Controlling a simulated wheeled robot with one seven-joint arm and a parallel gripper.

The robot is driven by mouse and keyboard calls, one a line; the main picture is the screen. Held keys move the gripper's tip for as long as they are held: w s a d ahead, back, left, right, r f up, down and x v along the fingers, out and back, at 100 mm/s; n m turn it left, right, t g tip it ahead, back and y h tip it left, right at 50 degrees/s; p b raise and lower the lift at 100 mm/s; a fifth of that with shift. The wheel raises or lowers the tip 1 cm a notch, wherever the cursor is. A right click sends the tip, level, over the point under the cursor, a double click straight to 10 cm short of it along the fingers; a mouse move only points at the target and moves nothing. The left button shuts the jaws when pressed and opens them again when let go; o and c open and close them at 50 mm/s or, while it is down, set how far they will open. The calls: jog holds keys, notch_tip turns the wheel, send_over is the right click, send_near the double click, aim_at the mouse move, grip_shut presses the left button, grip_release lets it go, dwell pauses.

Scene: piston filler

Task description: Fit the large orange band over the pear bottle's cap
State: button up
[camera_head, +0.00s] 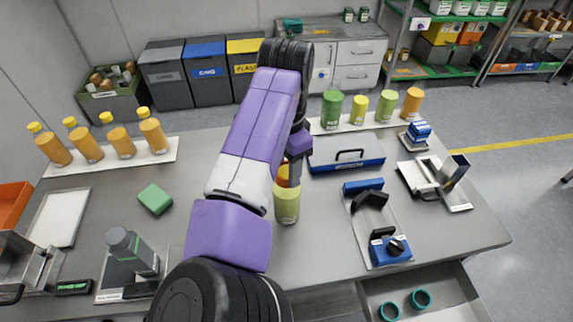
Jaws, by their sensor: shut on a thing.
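The pear bottle (287,206), filled with yellow-green, stands upright on the grey table just right of my arm. The orange band (282,174) shows as a small orange patch at the bottle's top, partly hidden by my arm. My gripper (292,168) points down right above the bottle and is shut on the orange band. The cap is hidden, so I cannot tell whether the band is around it or only above it.
A blue-and-white case (345,153) lies behind the bottle. A tray with blue devices (390,248) stands to the right. A green sponge (155,199) lies left. An open drawer (452,305) holds teal rings (421,299). Several bottles stand on the back and left strips.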

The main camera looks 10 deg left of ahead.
jog(key=o, duration=1.4)
jog(key=shift+r+p, duration=3.15)
jog(key=shift+r, duration=1.3)
